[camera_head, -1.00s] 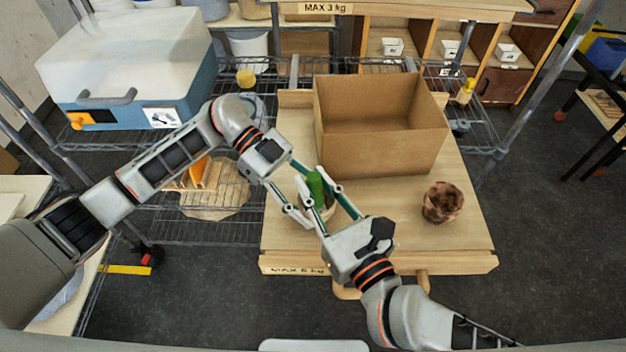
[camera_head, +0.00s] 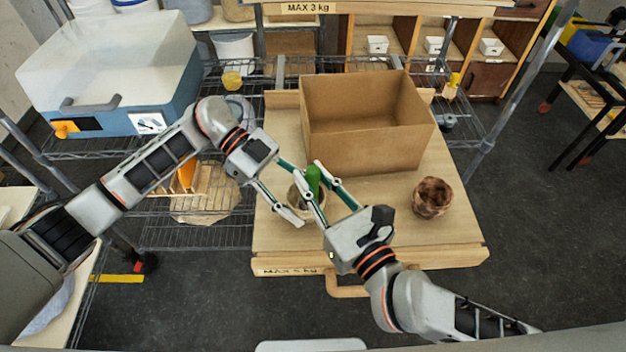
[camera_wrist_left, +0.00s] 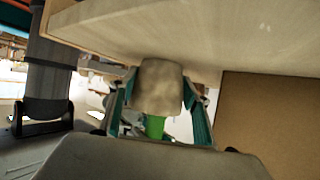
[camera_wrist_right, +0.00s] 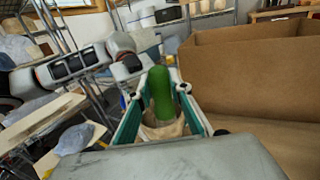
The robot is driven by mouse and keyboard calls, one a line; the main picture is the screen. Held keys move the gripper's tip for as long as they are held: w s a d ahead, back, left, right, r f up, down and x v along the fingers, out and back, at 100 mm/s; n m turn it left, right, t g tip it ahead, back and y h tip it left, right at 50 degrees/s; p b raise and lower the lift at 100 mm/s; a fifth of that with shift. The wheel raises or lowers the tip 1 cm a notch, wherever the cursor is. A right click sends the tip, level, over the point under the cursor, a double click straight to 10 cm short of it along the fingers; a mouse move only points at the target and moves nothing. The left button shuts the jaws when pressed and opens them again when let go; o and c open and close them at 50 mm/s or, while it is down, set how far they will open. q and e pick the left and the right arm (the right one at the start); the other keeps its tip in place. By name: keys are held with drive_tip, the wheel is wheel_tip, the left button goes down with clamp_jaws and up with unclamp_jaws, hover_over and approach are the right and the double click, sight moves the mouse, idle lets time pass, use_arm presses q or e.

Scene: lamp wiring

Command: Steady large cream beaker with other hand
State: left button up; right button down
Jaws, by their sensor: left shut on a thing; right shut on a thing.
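The large cream beaker (camera_head: 297,199) stands on the wooden board, partly hidden by my gripper fingers. A green rounded object (camera_head: 313,180) sticks up out of it. My left gripper (camera_head: 306,198) comes from the left and is shut on the beaker; in the left wrist view the beaker (camera_wrist_left: 158,88) sits between its fingers, with the green object (camera_wrist_left: 154,126) protruding. My right gripper (camera_head: 318,180) reaches in from the lower right. In the right wrist view its fingers close around the green object (camera_wrist_right: 160,92), with the beaker rim (camera_wrist_right: 163,132) just below; its exact contact is partly hidden.
An open cardboard box (camera_head: 365,145) stands behind the beaker on the wooden board (camera_head: 390,235). A brown mottled cup (camera_head: 432,198) stands to the right.

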drive_tip(key=shift+w, duration=0.5)
drive_tip(key=shift+w+a+r, duration=0.15)
drive_tip(key=shift+w+a, duration=0.05)
drive_tip(key=shift+a, duration=0.25)
drive_tip(key=shift+s+a, duration=0.3)
drive_tip(key=shift+a, duration=0.25)
drive_tip(key=shift+s+a, duration=0.15)
drive_tip(key=shift+s, duration=0.55)
